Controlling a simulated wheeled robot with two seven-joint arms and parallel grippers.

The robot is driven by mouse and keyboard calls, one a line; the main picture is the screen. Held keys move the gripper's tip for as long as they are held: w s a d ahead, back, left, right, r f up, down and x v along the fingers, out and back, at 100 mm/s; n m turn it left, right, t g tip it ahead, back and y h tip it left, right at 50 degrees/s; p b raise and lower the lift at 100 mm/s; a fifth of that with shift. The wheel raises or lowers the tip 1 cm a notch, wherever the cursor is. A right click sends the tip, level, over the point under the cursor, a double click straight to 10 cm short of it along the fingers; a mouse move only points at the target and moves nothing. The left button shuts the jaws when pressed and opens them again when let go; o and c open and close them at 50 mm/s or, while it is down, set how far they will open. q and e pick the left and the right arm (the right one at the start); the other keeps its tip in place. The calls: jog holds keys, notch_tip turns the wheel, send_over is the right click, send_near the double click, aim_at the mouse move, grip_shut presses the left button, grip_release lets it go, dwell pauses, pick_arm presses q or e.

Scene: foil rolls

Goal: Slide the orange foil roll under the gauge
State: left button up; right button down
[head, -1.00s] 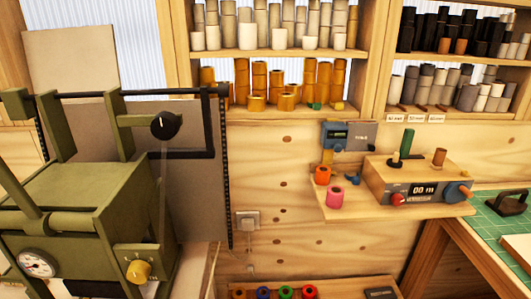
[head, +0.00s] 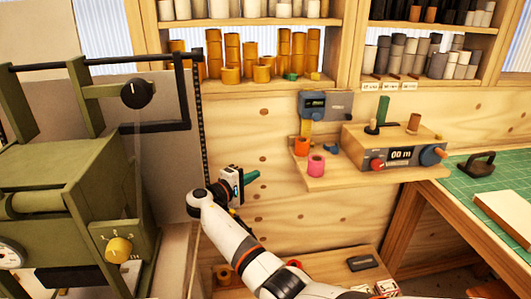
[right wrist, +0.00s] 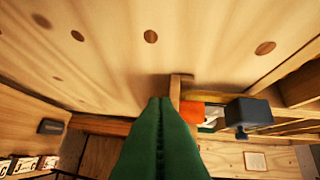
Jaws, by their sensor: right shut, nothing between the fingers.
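The orange foil roll (head: 302,146) stands upright on a small wooden wall shelf (head: 345,176), at its left end. My left gripper is out of view.
A pink roll (head: 316,165) stands in front of the orange one. A small blue piece (head: 331,148) and a wooden counter box (head: 395,147) reading "00 m" are to the right. A green machine (head: 70,190) fills the left. A lower shelf (head: 335,262) lies below.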

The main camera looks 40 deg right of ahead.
notch_tip(320, 180, up, 5)
jog(key=m+h, duration=0.1)
jog(key=g+p, duration=0.1)
jog(key=p, duration=0.1)
send_near(297, 148)
jog(key=w+d, duration=0.3)
jog(key=w, duration=0.2)
jog(key=shift+m, duration=0.3)
jog(key=d+p, duration=0.1)
jog(key=s+d+p, duration=0.1)
jog(key=s+d, duration=0.1)
jog(key=shift+d+p, duration=0.4)
jog(key=shift+w, duration=0.1)
jog(key=shift+s+d, duration=0.9)
jog(key=shift+d, duration=0.2)
jog(key=shift+a, duration=0.1)
